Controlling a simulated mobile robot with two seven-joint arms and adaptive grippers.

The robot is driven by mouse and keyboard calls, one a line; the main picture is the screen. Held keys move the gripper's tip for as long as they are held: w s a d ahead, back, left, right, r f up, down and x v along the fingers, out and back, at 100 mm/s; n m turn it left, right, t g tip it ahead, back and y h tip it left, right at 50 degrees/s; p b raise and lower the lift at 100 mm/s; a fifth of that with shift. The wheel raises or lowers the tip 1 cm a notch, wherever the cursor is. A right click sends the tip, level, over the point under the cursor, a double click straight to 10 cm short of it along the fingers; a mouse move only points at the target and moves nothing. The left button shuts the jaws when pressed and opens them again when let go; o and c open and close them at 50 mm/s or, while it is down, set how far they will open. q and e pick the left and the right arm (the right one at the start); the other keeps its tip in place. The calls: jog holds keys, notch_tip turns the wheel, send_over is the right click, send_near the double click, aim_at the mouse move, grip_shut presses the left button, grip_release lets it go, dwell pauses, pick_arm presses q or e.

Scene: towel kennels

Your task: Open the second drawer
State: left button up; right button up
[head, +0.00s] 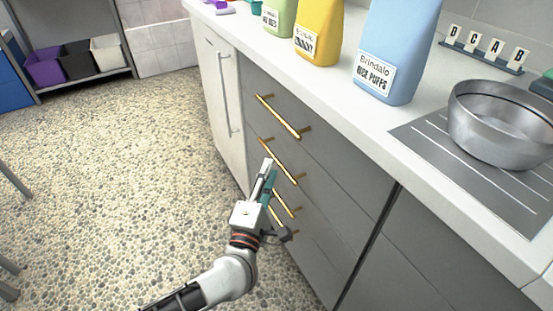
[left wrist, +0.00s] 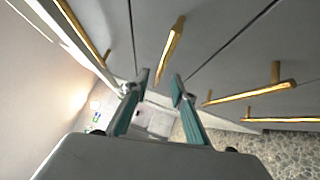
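The grey drawer unit stands under the white counter in the head view, with brass bar handles stacked down its front. The second drawer (head: 322,180) looks shut, flush with the others. Its handle (head: 281,162) is second from the top; it also shows in the left wrist view (left wrist: 170,48). My left gripper (head: 268,170) is at the drawer front, close by this handle and partly over the lower handles. In the left wrist view the teal fingers are apart, and the handle's near end lies beyond and roughly between the tips (left wrist: 156,88). No contact is clear. My right gripper is not in view.
The top handle (head: 278,116) is above and the third handle (head: 284,197) just below. A metal bowl (head: 505,122), a blue carton (head: 398,45) and a yellow carton (head: 319,30) stand on the counter (head: 345,88). The pebbled floor (head: 120,160) at left is clear.

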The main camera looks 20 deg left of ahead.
aim_at(274, 156)
pick_arm(q)
jog(key=shift+w+a+r+b, duration=0.1)
jog(key=shift+w+a+b, duration=0.05)
jog(key=shift+w, duration=0.8)
jog(key=shift+w+a+r+b, duration=0.1)
jog(key=shift+w+b, duration=0.1)
jog(key=shift+w, duration=0.7)
jog(key=shift+w+a+r+b, duration=0.1)
jog(key=shift+w+a+b, duration=0.05)
jog(key=shift+w, duration=0.8)
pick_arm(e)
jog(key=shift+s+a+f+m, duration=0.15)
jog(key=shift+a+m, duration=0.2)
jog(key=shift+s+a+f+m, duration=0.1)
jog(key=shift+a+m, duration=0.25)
pick_arm(q)
grip_shut()
